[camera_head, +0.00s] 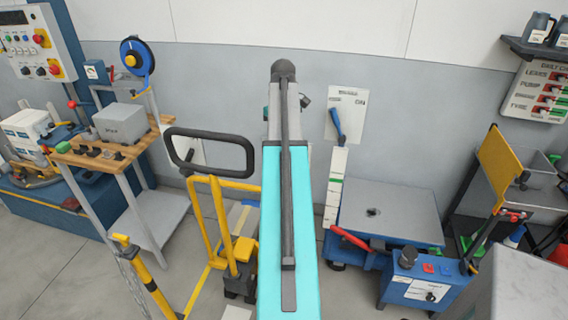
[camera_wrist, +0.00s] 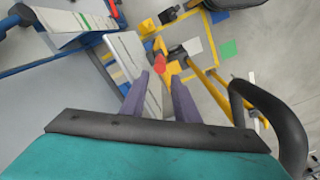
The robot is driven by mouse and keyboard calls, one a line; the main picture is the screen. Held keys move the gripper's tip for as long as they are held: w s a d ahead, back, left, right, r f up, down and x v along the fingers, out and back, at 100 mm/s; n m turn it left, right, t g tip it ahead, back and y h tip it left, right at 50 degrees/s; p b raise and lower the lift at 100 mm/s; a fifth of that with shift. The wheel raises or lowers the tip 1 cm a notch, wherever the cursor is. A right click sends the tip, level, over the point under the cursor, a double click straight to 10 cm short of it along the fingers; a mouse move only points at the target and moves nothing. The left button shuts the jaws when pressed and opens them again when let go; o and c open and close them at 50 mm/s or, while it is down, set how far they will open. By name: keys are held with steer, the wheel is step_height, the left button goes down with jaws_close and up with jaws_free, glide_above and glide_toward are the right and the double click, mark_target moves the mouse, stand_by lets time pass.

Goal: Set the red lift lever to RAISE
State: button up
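A red knob (camera_wrist: 160,63), which looks like the end of the red lift lever, shows in the wrist view beside a white slotted plate (camera_wrist: 128,50). My gripper (camera_wrist: 160,76) is open, its two purple fingers apart on either side of the line to the knob. The knob shows just beyond the fingertips; I cannot tell the gap or any contact. The lever's shaft and the RAISE marking cannot be made out. In the head view my arm hides this knob and most of my gripper.
A blue-handled lever (camera_head: 336,122) stands by a marked white plate, right of my arm. A lift table (camera_head: 388,213) with a red handle (camera_head: 350,237) is at right. A yellow pallet truck with a black loop handle (camera_head: 210,150) is close at left.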

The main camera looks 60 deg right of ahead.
steer(key=shift+f+p, duration=1.3)
steer(key=shift+f, duration=3.7)
jaws_close()
